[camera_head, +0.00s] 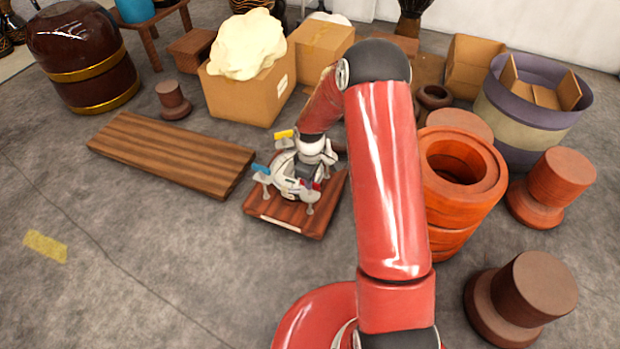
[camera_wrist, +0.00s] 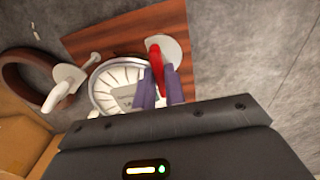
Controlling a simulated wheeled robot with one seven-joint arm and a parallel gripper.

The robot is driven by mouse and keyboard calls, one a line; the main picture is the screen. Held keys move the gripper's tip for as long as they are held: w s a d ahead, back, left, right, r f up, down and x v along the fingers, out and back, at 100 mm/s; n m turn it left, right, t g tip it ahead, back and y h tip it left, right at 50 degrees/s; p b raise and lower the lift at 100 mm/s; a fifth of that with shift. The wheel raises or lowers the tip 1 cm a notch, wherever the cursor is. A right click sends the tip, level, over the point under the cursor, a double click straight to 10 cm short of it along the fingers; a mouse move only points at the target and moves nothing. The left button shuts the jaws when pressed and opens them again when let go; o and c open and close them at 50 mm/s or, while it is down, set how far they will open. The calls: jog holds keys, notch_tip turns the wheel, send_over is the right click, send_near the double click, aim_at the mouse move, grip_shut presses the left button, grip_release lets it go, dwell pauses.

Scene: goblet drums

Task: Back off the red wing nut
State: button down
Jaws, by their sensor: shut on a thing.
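The red wing nut (camera_wrist: 156,60) stands upright over a pale round foot (camera_wrist: 168,50) in the wrist view. My gripper (camera_wrist: 160,83) is shut on it, with a purple finger on each side. In the head view a bit of the red nut (camera_head: 316,186) shows at the front right of the wooden board (camera_head: 283,224); my arm and wrist hide much of that area. A white round ribbed piece (camera_wrist: 104,95) lies beside the nut. A blue wing nut (camera_head: 261,169) and a yellow one (camera_head: 284,134) stand around it.
A long wooden plank (camera_head: 165,155) lies left of the board. Stacked orange rings (camera_head: 460,185) stand close on the right. A cardboard box (camera_head: 250,95) with a cream lump (camera_head: 247,43) is behind.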

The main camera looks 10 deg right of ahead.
jog(key=n+p, duration=0.1)
jog(key=n, duration=0.2)
jog(key=shift+r+n, duration=0.1)
jog(key=shift+n, duration=0.2)
jog(key=shift+n+p, duration=0.7)
jog(key=shift+n, duration=1.1)
jog(key=c, duration=1.5)
grip_release()
jog(key=shift+o, duration=0.2)
notch_tip(320, 180, up, 8)
jog(key=shift+f+p, duration=0.2)
jog(key=shift+p, duration=0.35)
jog(key=shift+r, duration=0.1)
